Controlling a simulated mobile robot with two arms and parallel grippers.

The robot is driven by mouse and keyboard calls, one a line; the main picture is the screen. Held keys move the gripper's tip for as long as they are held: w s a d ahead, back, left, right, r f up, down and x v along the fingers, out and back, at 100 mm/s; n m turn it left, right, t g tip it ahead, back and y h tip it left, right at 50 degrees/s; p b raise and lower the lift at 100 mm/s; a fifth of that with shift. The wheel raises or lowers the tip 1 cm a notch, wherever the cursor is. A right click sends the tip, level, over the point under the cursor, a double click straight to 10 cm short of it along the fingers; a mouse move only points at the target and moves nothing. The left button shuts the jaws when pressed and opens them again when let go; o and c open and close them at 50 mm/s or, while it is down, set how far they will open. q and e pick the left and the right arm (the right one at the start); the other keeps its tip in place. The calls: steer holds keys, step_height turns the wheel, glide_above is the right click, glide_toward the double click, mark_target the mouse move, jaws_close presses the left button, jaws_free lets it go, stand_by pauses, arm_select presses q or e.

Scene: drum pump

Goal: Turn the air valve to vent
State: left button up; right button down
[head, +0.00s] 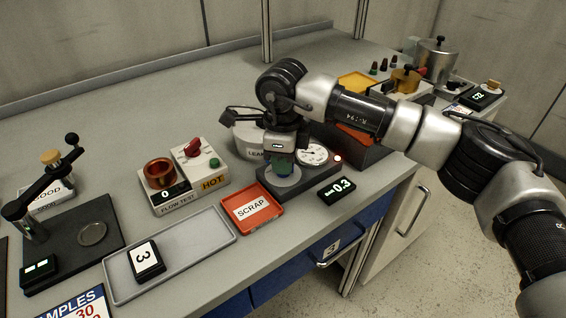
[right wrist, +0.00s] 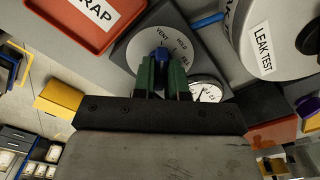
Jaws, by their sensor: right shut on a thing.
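The air valve has a blue knob (right wrist: 160,56) on a round pale dial (right wrist: 128,52) marked VENT and HOLD in the right wrist view. My right gripper (right wrist: 161,72) has its green fingers closed on both sides of the knob. In the head view my right gripper (head: 281,170) points down over the valve's grey base (head: 262,184), hiding most of the knob. The fingers cover part of the dial, so I cannot tell the knob's exact setting. My left gripper is not in view.
The LEAK TEST pot (head: 247,138) stands close behind the gripper. An orange SCRAP tray (head: 252,210) lies just in front left of the valve. The flow test box (head: 183,178) and a grey tray (head: 172,262) are further left. The bench's front edge is near the display.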

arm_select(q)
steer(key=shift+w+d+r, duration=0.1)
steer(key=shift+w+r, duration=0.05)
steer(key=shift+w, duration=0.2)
arm_select(e)
steer(key=c, duration=1.2)
jaws_free()
steer(key=shift+o, duration=0.2)
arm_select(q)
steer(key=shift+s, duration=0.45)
arm_select(e)
step_height(320, 180, up, 11)
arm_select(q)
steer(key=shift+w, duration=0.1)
arm_select(e)
steer(key=shift+f, duration=0.1)
